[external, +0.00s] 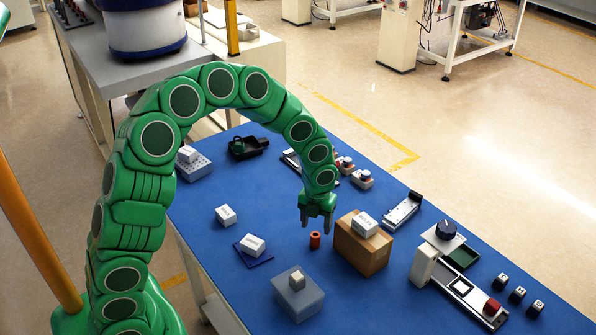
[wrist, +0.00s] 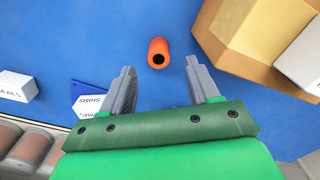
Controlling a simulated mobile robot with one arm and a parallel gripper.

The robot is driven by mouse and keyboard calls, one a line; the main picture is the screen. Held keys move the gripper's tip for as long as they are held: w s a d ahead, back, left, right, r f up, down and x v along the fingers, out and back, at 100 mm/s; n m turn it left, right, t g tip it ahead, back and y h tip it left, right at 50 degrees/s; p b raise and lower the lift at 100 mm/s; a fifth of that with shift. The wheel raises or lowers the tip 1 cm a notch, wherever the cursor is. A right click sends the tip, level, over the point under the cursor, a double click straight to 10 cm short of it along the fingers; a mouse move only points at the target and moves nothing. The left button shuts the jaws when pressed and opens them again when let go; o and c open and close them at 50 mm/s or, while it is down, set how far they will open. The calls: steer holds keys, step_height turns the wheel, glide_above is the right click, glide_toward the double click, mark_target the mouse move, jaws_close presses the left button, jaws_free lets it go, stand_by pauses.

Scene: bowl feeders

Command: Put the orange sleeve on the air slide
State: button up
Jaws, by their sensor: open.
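The orange sleeve (external: 315,240) stands upright on the blue table, just beside the cardboard box. In the wrist view the sleeve (wrist: 158,53) shows its dark bore and lies just beyond and between the fingertips. My gripper (external: 315,227) is open and empty, pointing down above the sleeve. Its two grey fingers also show in the wrist view (wrist: 160,72). A long slide rail with a red block (external: 465,290) lies at the right, and a shorter grey rail (external: 402,211) lies behind it. I cannot tell for certain which is the air slide.
A cardboard box (external: 361,250) with a white carton on top stands close right of the sleeve. A translucent grey box (external: 297,297), a blue pad (external: 254,259) with a white carton and another white carton (external: 226,215) lie left and in front. A black tray (external: 248,148) is behind.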

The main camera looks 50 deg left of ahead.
mark_target(315, 235)
steer(key=shift+s+f, duration=0.15)
steer(key=shift+f, duration=2.8)
steer(key=shift+c, duration=0.2)
jaws_close()
steer(key=shift+r, duration=0.15)
